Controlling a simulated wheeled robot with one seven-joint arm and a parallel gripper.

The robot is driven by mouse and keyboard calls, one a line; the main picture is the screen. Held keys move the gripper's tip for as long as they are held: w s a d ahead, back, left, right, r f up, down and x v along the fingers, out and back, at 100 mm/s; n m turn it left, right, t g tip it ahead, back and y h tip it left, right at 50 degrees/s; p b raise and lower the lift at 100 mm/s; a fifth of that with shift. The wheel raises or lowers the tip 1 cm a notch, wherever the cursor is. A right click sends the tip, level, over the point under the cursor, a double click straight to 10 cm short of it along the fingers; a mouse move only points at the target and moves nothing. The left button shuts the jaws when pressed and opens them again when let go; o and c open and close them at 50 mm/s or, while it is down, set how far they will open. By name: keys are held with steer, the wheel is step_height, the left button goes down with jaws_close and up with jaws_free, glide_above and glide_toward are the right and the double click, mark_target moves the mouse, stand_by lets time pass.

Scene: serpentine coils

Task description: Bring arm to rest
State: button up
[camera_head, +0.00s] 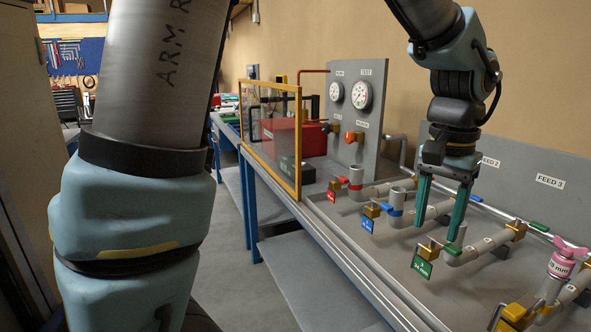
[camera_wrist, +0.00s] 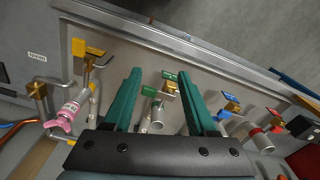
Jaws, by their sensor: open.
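My gripper (camera_head: 440,222) hangs from my arm over the bench with its two long green fingers pointing down. In the wrist view my gripper (camera_wrist: 170,95) shows its fingers wide apart with nothing held between them. Below and between the fingers is the pipe with the green tag (camera_head: 422,267), which also shows in the wrist view as a green tag (camera_wrist: 149,92). I cannot tell whether the fingertips touch the pipe or its small green handle (camera_head: 452,250).
Pipes with a red tag (camera_head: 332,196) and a blue tag (camera_head: 368,224) stand farther back. A pink fitting (camera_head: 562,263) is at right. A grey gauge panel (camera_head: 357,110) and a yellow-framed clear screen (camera_head: 270,135) stand on the bench. Floor (camera_head: 225,265) left of the bench is clear.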

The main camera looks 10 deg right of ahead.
steer(key=w+a+f+n, duration=0.3)
steer(key=w+a, duration=0.5)
steer(key=a, duration=0.3)
steer(key=w+a+f+n, duration=0.1)
steer(key=a+f+n, duration=0.2)
steer(key=a, duration=0.8)
steer(key=a+f+n+t, duration=0.1)
steer(key=a+f+n, duration=0.2)
steer(key=a, duration=0.9)
steer(key=shift+w+a+f+n, duration=0.3)
steer(key=shift+w+n, duration=0.05)
steer(key=shift+n, duration=0.15)
